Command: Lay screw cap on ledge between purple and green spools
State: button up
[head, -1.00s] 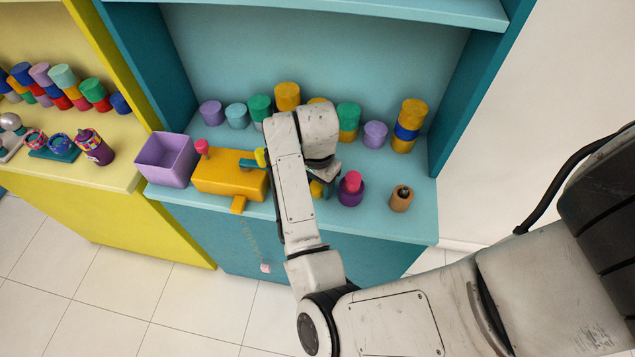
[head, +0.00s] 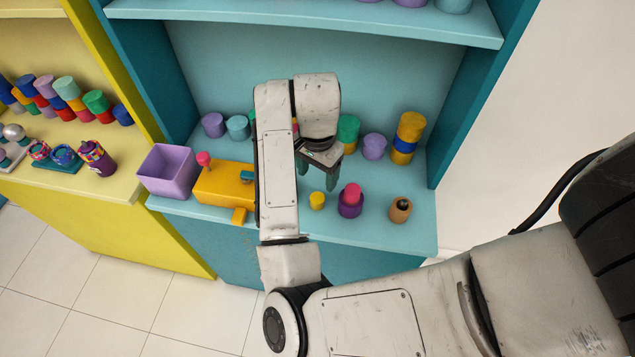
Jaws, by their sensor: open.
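A small yellow cylinder (head: 317,200), perhaps the screw cap, stands on the front of the teal ledge (head: 375,232). I cannot be sure which piece is the cap. My gripper (head: 317,179) is open and empty, its fingers pointing down just behind and above the yellow cylinder. A green spool (head: 348,127) and a light purple spool (head: 374,146) stand side by side at the back right. Another light purple spool (head: 213,124) stands at the back left. A green spool near it is mostly hidden by my arm.
A purple bin (head: 167,172) and a yellow box (head: 222,187) stand at the left front. A purple piece with a pink top (head: 350,200), a brown bottle (head: 400,210) and a yellow-blue stack (head: 408,138) stand at right. An upper shelf (head: 300,22) overhangs. Bare ledge lies around the yellow cylinder.

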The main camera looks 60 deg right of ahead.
jog(key=shift+r, duration=1.4)
